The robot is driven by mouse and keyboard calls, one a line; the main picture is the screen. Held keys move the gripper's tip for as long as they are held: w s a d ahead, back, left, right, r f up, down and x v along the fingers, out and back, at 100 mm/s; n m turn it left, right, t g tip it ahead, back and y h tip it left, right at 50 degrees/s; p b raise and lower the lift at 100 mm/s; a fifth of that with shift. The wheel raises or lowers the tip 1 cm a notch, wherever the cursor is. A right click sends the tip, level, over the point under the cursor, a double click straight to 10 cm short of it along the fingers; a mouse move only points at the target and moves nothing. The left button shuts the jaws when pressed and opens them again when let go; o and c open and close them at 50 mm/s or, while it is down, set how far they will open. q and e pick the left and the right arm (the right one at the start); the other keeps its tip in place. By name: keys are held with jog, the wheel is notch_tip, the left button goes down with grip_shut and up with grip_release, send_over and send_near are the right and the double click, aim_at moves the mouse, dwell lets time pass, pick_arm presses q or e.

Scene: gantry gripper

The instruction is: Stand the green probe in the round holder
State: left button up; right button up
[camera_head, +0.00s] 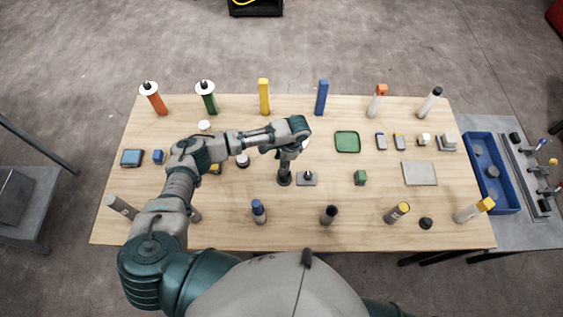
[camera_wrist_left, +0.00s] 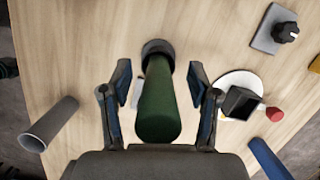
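In the wrist view, the green probe (camera_wrist_left: 158,105) is a dark green cylinder with its near end towards the camera. Its far end meets the dark round holder (camera_wrist_left: 157,47), which also shows on the table in the head view (camera_head: 284,180). The probe looks upright in the holder; how deep it sits is hidden. My left gripper (camera_wrist_left: 160,88) is around the probe, its fingers apart on either side with gaps showing. In the head view my left gripper (camera_head: 287,162) points down over the holder and hides most of the probe. My right gripper is not in view.
A grey plate with a black knob (camera_head: 307,179) lies just right of the holder. A blue-topped cylinder (camera_head: 259,211) and a dark cylinder (camera_head: 329,215) stand nearer me. A green tray (camera_head: 348,141) lies behind right. A blue bin (camera_head: 487,198) is off the table's right end.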

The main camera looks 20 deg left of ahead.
pick_arm(q)
jog(key=v, duration=1.2)
jog(key=shift+f, duration=0.15)
